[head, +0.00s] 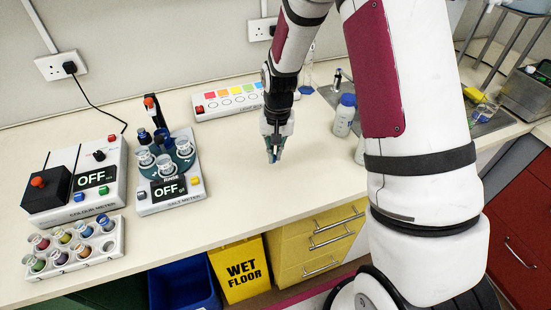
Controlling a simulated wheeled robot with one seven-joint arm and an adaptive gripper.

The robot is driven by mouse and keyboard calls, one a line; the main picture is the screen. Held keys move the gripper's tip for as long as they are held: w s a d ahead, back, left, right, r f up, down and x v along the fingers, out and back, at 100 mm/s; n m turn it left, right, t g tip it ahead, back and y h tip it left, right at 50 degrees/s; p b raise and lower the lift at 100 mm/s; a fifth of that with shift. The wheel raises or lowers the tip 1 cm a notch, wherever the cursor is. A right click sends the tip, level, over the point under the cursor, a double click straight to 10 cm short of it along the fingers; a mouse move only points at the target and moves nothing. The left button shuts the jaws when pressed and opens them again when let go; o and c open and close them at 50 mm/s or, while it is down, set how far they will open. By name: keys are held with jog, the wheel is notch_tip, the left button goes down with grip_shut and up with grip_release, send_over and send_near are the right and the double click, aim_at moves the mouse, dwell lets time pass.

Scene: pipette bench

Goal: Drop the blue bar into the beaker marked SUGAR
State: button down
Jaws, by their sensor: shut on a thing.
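My gripper (274,152) is in the middle of the head view, pointing down over the bench and shut on a small blue bar (275,158). Only a bit of the bar shows between the fingertips. It looks low over the bench top, but I cannot tell the exact height. Several clear beakers stand on the round teal holder of the salt meter, to the left of my gripper. One beaker (145,159) is at the left, one (165,166) in front and one (184,147) at the right. I cannot read SUGAR on any of them.
The salt meter (147,208) and colour meter (62,212) both show OFF. A rack of coloured vials (112,250) is at front left. A light box (205,107) is behind my gripper. A blue-capped bottle (344,118) stands right. Bench between salt meter and gripper is clear.

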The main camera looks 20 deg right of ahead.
aim_at(275, 155)
jog(key=shift+s+f, duration=0.1)
jog(key=shift+f, duration=1.25)
jog(key=shift+f, duration=0.2)
jog(key=c, duration=1.8)
grip_release()
